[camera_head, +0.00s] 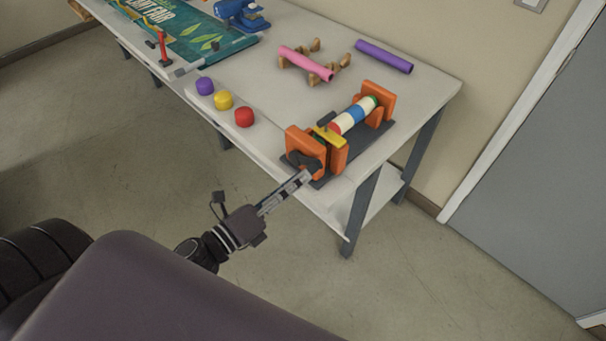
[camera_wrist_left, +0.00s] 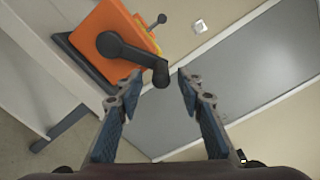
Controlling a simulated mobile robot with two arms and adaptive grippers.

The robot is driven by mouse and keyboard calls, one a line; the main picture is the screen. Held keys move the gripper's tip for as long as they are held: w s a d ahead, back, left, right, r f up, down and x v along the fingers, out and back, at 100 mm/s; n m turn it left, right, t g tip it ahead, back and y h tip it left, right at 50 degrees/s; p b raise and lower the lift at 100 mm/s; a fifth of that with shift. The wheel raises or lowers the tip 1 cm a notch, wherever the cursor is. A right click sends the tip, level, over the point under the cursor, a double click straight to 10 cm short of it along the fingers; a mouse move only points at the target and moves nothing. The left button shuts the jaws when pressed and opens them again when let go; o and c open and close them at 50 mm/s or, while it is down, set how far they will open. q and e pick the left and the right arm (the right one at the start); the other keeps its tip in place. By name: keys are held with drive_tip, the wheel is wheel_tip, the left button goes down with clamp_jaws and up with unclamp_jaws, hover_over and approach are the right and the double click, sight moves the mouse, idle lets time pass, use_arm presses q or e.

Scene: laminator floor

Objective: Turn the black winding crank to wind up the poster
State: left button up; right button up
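The black winding crank (camera_wrist_left: 130,51) sits on the front face of the orange winder (camera_head: 304,144) at the table's near right end. In the head view the crank (camera_head: 302,161) is partly covered by my gripper. My left gripper (camera_head: 306,176) is at the crank; in the left wrist view its two fingers (camera_wrist_left: 157,84) are apart, with the crank's handle end (camera_wrist_left: 161,74) between or just beyond the tips. I see no firm contact. A roller (camera_head: 355,115) with white, blue, red and green bands lies between the orange supports. The teal poster (camera_head: 193,39) lies flat at the table's far left. My right gripper is not in view.
Purple, yellow and red knobs (camera_head: 244,117) line the table's front edge (camera_head: 268,154). A pink roll (camera_head: 306,64) rests on wooden holders, and a purple roll (camera_head: 384,56) lies behind. A blue device (camera_head: 241,14) stands near the poster. The floor in front is clear.

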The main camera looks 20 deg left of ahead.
use_arm(q)
drive_tip(key=v, duration=0.8)
drive_tip(key=shift+s, duration=0.4)
drive_tip(key=shift+a, duration=0.15)
drive_tip(key=s+a+f+n+g+y, duration=0.15)
drive_tip(key=f+n, duration=0.35)
drive_tip(key=f, duration=0.5)
drive_tip(key=s+a+f+n+g+y, duration=0.15)
drive_tip(key=f+n, duration=0.35)
drive_tip(key=f, duration=0.6)
drive_tip(key=s+f+n+g+y, duration=0.1)
drive_tip(key=f+n+g+y, duration=0.3)
drive_tip(key=f, duration=0.6)
drive_tip(key=s+d+f+n+g, duration=0.2)
drive_tip(key=s+f+n+g, duration=0.2)
drive_tip(key=s+f, duration=0.7)
drive_tip(key=s+d+f+n+g, duration=0.1)
drive_tip(key=s+f+n+g, duration=0.4)
drive_tip(key=s+f+n, duration=0.3)
drive_tip(key=s+f, duration=0.4)
drive_tip(key=s, duration=0.1)
drive_tip(key=shift+d+h, duration=0.35)
drive_tip(key=shift+h, duration=0.05)
